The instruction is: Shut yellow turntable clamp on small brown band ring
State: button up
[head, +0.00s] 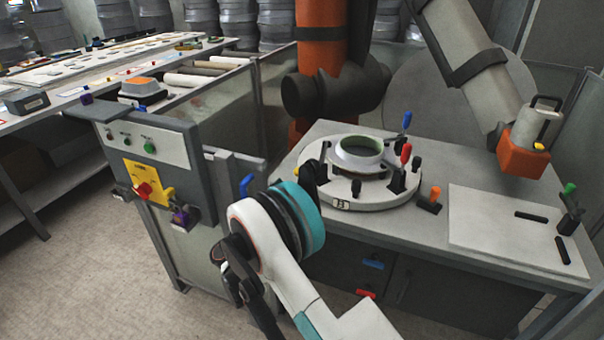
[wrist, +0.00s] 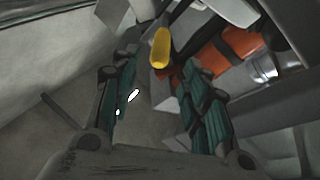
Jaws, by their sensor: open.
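The yellow clamp handle (wrist: 160,47) shows in the wrist view just beyond and between my fingertips. In the head view only a small yellow spot (head: 297,171) of it shows, at the left edge of the round white turntable (head: 372,193). A pale ring (head: 357,153) with a dark greenish inside sits on the turntable; I cannot make out a brown band clearly. My gripper (wrist: 158,66) is open, its teal-lined fingers on either side of the handle's line, with nothing held. In the head view my wrist partly hides the gripper and the clamp.
Other clamps with red (head: 406,154) and blue (head: 407,120) handles stand around the turntable. An orange-handled clamp (head: 435,194) and a white board (head: 505,232) lie to the right. A control panel (head: 150,150) stands left; a large orange arm (head: 320,75) rises behind.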

aim_at(301, 170)
jog(key=b+x, duration=0.2)
jog(key=x, duration=0.7)
jog(key=shift+f, duration=0.1)
jog(key=shift+c, duration=0.2)
grip_shut()
